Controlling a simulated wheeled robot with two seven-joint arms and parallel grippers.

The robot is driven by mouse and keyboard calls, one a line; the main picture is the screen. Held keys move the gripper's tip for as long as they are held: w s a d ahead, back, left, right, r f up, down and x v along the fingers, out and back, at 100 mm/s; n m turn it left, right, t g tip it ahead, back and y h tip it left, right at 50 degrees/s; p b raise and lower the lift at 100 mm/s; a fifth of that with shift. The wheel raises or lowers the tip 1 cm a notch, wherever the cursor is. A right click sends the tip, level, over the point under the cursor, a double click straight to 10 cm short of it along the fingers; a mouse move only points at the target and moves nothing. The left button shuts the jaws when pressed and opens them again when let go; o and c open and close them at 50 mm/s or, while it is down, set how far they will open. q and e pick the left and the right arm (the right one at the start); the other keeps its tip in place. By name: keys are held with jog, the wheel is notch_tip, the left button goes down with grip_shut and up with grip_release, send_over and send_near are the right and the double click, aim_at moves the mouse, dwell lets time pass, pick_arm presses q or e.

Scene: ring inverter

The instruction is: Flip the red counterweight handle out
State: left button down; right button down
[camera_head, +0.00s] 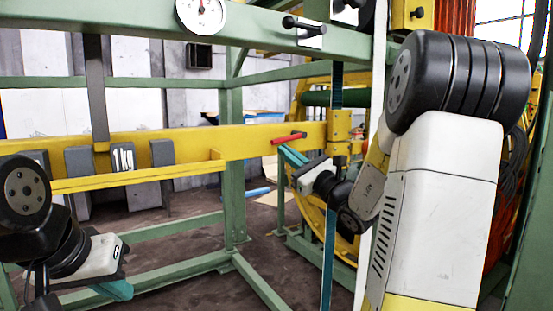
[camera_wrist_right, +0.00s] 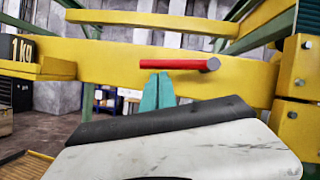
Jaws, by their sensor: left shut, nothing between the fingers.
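The red handle (camera_head: 289,138) sticks out from the front of the yellow beam (camera_head: 245,143). It also shows as a red bar with a grey end in the right wrist view (camera_wrist_right: 180,64), lying roughly level. My right gripper (camera_head: 281,149) is just below the handle. Its teal fingers (camera_wrist_right: 158,76) are close together, with the tips at the handle's lower edge; whether they touch it I cannot tell. My left gripper (camera_head: 128,294) is low at the left, shut and empty, away from the beam.
Grey weights (camera_head: 117,164), one marked 1 kg, stand along a yellow rail on the beam's left. A green frame (camera_head: 231,170) surrounds the beam. A round dial (camera_head: 201,12) sits on the top bar. A yellow bracket (camera_head: 340,132) stands right of the handle.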

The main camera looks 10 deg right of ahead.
jog(key=shift+s+a+r, duration=0.1)
jog(key=shift+a+r, duration=0.15)
jog(key=shift+r, duration=0.25)
jog(key=shift+a+r, duration=0.1)
jog(key=shift+r, duration=0.15)
jog(key=shift+f, duration=0.1)
